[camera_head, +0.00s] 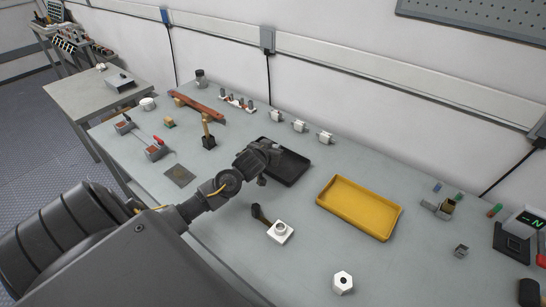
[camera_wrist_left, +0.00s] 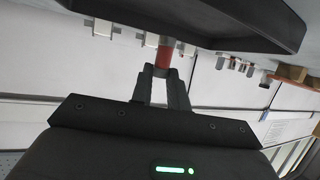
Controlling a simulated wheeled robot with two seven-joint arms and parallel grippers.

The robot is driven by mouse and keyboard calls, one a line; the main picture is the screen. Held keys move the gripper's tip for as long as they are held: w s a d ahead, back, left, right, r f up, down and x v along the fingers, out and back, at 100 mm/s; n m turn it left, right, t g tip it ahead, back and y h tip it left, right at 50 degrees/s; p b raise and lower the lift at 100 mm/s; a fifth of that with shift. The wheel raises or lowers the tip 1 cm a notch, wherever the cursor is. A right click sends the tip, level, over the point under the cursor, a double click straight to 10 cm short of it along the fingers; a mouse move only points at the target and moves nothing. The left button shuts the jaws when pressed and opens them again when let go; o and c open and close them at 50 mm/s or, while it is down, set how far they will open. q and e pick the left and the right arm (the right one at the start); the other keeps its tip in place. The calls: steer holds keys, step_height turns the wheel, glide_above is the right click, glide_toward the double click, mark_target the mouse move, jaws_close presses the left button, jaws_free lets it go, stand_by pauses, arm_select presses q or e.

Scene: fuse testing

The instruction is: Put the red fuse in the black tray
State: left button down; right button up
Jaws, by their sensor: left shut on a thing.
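My left gripper (camera_head: 268,152) is over the left part of the black tray (camera_head: 292,172) in the head view. In the left wrist view, its fingertips (camera_wrist_left: 163,72) are shut on the red fuse (camera_wrist_left: 164,54), a small red cylinder with a greyish end. The black tray (camera_wrist_left: 215,38) also shows there, upside down, close to the fuse; I cannot tell whether they touch. In the head view my gripper hides the fuse and the tray's left side. My right gripper is not in view.
A yellow tray (camera_head: 342,184) lies right of the black one. A white block with a dark lever (camera_head: 280,232) stands in front. Several small white holders (camera_head: 300,126) line the back by the wall. Coloured cylinders (camera_head: 494,211) lie at the right. The front middle table is mostly clear.

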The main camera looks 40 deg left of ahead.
arm_select(q)
step_height(320, 180, down, 4)
steer(key=b, duration=0.3)
steer(key=shift+w+a, duration=0.1)
steer(key=shift+w, duration=0.05)
steer(key=shift+r, duration=0.25)
steer(key=c, duration=1.4)
jaws_free()
steer(key=shift+f, duration=0.15)
steer(key=shift+o, duration=0.2)
